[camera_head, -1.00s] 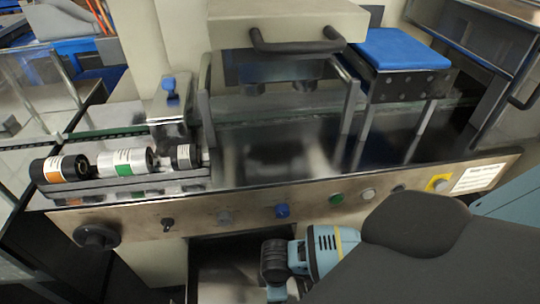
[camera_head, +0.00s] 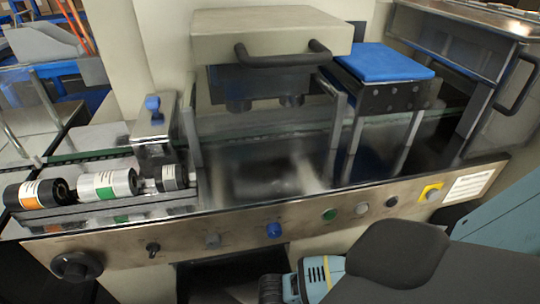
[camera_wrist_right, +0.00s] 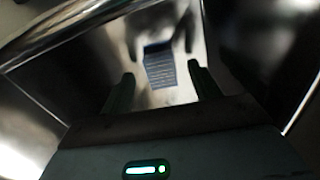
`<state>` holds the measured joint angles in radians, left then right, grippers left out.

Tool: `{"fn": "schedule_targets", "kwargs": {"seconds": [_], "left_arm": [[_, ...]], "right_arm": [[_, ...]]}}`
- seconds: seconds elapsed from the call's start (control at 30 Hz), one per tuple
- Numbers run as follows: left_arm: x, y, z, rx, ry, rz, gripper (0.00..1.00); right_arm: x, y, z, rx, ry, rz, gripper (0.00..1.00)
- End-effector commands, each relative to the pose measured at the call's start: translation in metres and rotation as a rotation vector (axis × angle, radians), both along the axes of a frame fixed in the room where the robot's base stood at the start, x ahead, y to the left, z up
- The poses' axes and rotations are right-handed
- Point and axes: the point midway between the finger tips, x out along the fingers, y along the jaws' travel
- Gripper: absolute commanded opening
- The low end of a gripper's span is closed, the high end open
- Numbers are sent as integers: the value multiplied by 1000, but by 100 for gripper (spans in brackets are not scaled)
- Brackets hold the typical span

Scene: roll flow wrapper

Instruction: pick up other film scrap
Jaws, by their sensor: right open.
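My right gripper (camera_wrist_right: 160,73) is open in the right wrist view, with its two dark fingers apart. Beyond and between the fingertips is a small blue-grey striped rectangle (camera_wrist_right: 160,69) on a bright metal surface. I cannot tell whether it is a film scrap or a part of the machine. I make out no clear film scrap in the head view. My left gripper is in neither view.
The wrapper's front panel (camera_head: 300,229) carries a knob and several buttons. Rolls, one with an orange label (camera_head: 38,194), lie at the left. A beige head with a black handle (camera_head: 283,56) and a blue-topped stand (camera_head: 384,62) rise behind. Shiny metal walls surround the right gripper.

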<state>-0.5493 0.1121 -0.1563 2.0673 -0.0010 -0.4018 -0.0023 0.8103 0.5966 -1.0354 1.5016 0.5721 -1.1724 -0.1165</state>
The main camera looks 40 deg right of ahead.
Motion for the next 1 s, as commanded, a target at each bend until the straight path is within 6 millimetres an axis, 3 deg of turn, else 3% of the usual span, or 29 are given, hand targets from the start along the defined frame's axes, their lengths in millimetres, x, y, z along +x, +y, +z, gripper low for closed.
{"fn": "schedule_targets", "kwargs": {"seconds": [0.13,0.4,0.77,1.0], "left_arm": [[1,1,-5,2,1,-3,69],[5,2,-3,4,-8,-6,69],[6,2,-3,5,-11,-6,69],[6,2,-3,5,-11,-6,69]], "right_arm": [[1,2,-15,2,-1,1,62],[1,1,-16,1,-2,1,62],[1,1,-16,2,-1,1,15],[1,1,-16,2,-1,1,14]]}}
